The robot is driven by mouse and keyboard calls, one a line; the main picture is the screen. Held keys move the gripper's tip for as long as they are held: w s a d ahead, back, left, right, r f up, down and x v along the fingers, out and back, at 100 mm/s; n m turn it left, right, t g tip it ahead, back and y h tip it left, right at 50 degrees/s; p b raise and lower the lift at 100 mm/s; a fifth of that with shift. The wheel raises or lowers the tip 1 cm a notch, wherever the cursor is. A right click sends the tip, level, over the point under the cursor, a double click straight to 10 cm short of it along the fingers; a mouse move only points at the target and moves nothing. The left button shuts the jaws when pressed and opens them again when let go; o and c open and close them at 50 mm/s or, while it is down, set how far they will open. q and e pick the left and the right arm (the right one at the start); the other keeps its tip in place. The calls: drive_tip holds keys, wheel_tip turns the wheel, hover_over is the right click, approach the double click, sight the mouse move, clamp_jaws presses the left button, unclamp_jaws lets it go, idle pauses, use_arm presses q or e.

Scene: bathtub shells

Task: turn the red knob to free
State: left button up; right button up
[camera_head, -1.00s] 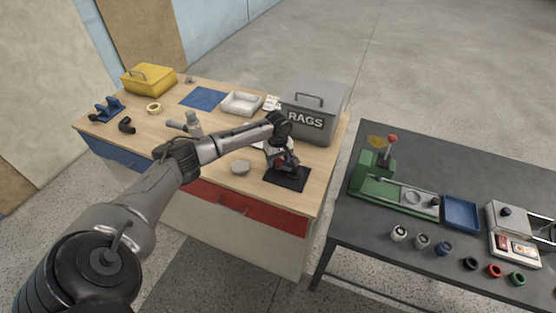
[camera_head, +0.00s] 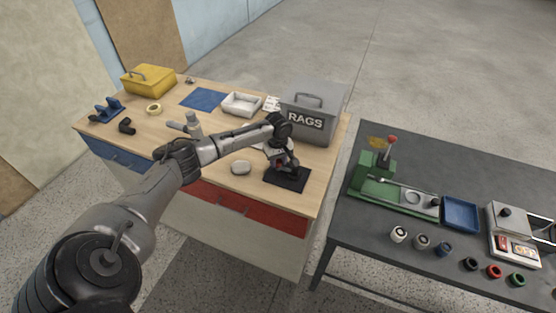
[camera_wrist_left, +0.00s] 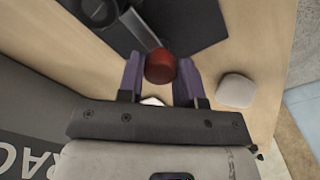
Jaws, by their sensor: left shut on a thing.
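The red knob (camera_wrist_left: 160,66) shows in the left wrist view between the two purple fingers of my left gripper (camera_wrist_left: 159,75). The fingers are shut on its sides. The knob is above a dark square pad (camera_wrist_left: 195,25), which also shows in the head view (camera_head: 291,180) at the front right of the wooden bench. In the head view my left gripper (camera_head: 284,165) is over this pad and largely hides the knob. Any marking for the free position cannot be made out. My right gripper is not in view.
A grey RAGS box (camera_head: 315,110) stands close behind the gripper. A pale rounded block (camera_head: 241,168) lies left of the pad. A white tray (camera_head: 241,103) and a blue mat (camera_head: 203,98) lie farther back. A dark table (camera_head: 345,225) stands to the right.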

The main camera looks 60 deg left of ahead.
use_arm(q)
drive_tip(key=m+p, duration=0.3)
drive_tip(key=p, duration=0.2)
drive_tip(key=shift+r+m, duration=0.3)
drive_tip(key=shift+m, duration=0.1)
drive_tip(key=m+p, duration=0.2)
drive_tip(key=shift+f+m, duration=0.15)
drive_tip(key=shift+m, duration=0.15)
drive_tip(key=m+p, duration=0.1)
drive_tip(key=m, duration=0.1)
drive_tip(key=shift+m, duration=0.4)
drive_tip(key=m, duration=0.2)
drive_tip(key=shift+m+p, duration=0.4)
drive_tip(key=m, duration=0.4)
drive_tip(key=shift+f, duration=0.1)
drive_tip(key=shift+m, duration=1.1)
